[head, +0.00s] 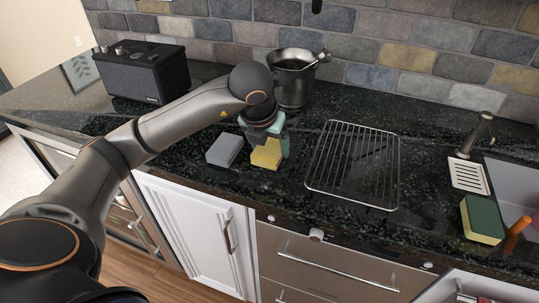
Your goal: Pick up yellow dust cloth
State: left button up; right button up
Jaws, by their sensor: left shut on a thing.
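A yellow folded cloth (266,155) is on the dark stone counter, near the front middle. My left gripper (268,142) comes down over it from above and is shut on it. The gripper body hides the cloth's upper back part. Whether the cloth is lifted off the counter cannot be told. My right gripper is not in view.
A grey block (224,150) lies just left of the cloth. A metal bucket (292,82) stands behind, a wire rack (354,165) lies to the right. A black speaker (142,73) is at back left; a green-yellow sponge (482,220) is by the sink.

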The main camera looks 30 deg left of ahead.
pick_arm(q)
jog(key=s+r, duration=0.9)
jog(key=s, duration=0.5)
jog(key=shift+d+r+p, duration=0.3)
jog(key=shift+r, duration=0.1)
